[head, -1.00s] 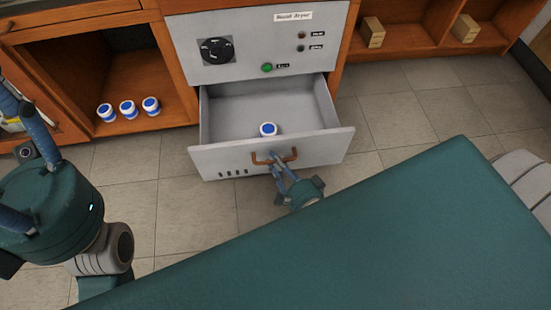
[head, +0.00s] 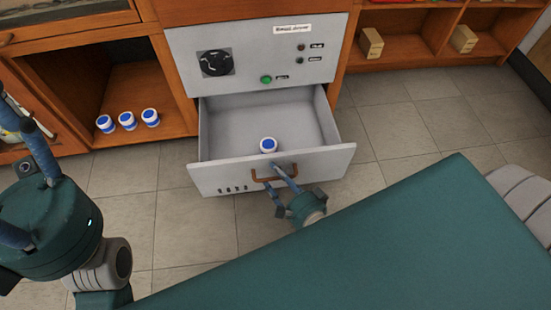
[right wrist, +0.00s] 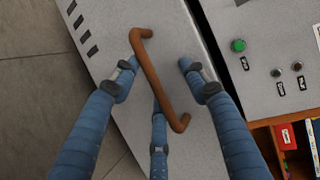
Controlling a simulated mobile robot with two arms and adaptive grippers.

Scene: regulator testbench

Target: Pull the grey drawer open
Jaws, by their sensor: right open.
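The grey drawer (head: 214,180) is pulled well out of the grey cabinet, with its inside showing. Its brown bar handle (head: 257,178) runs across the front panel and also shows in the right wrist view (right wrist: 150,66). My right gripper (head: 273,177) is open at the handle. In the right wrist view its fingers (right wrist: 158,68) stand apart on both sides of the bar, and a third finger passes behind it. A white jar with a blue lid (head: 268,145) stands in the drawer near the front. My left gripper (head: 15,190) is at the left edge, its fingertips cut off.
The cabinet face (head: 265,45) has a black dial (head: 215,62) and a green button (head: 266,79). Several similar jars (head: 127,121) stand in the open wooden compartment at left. Wooden blocks (head: 371,43) sit on the right shelf. The tiled floor (head: 400,125) before the drawer is clear.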

